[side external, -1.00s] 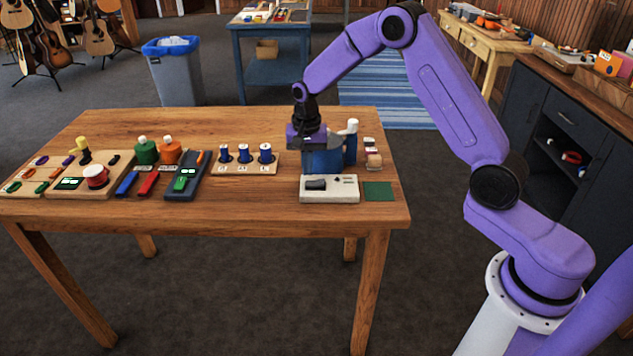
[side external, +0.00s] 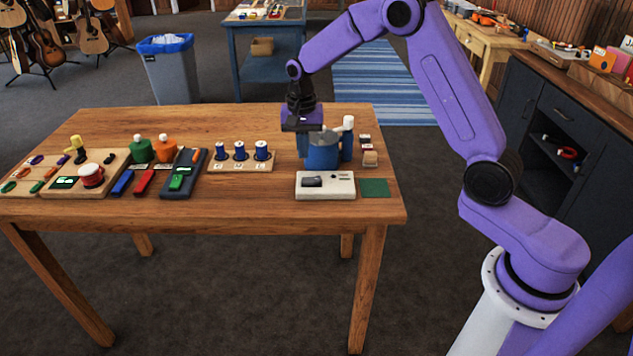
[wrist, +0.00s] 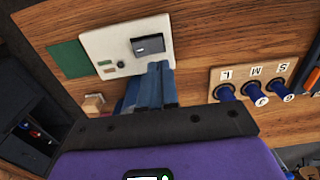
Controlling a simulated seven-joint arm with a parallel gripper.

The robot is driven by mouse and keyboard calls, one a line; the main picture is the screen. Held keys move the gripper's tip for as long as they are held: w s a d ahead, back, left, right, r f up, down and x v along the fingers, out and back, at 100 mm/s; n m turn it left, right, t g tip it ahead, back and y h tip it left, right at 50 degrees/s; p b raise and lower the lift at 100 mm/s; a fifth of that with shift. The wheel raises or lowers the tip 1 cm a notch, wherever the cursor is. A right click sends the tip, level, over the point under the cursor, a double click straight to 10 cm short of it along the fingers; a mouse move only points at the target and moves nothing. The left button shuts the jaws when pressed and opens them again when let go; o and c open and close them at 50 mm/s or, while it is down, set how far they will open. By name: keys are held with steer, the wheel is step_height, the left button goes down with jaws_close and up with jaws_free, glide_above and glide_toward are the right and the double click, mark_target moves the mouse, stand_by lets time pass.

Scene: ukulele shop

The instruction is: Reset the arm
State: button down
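My gripper (side external: 302,154) hangs over the right part of the wooden table (side external: 250,209), in front of and a little left of a blue container (side external: 323,151). In the wrist view its two blue-grey fingers (wrist: 161,64) lie side by side with no visible gap and nothing seen between them. The fingers overlap the edge of the white box (wrist: 110,45) in that view. The white box with a dark window also shows in the side view (side external: 325,190), below the gripper. My gripper covers part of the blue container.
A spool rack (side external: 240,167) stands left of my gripper. A dark tool tray (side external: 178,187), green bottle (side external: 140,150) and orange bottle (side external: 166,149) are farther left. A white-capped blue bottle (side external: 347,145) stands close on the right. A green pad (side external: 375,188) lies right of the white box.

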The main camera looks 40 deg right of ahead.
steer(key=s+a+r+n, duration=0.3)
steer(key=s+a+n, duration=0.25)
steer(key=s, duration=0.35)
steer(key=s+a+r+n, duration=0.4)
steer(key=s+n, duration=0.2)
steer(key=s, duration=0.4)
steer(key=s+d+n, duration=0.2)
steer(key=s+n, duration=0.3)
steer(key=s, duration=0.5)
steer(key=s+d+n, duration=0.2)
steer(key=s+n, duration=0.3)
steer(key=s, duration=0.4)
steer(key=shift+s+d+r, duration=0.15)
steer(key=shift+s+d, duration=0.25)
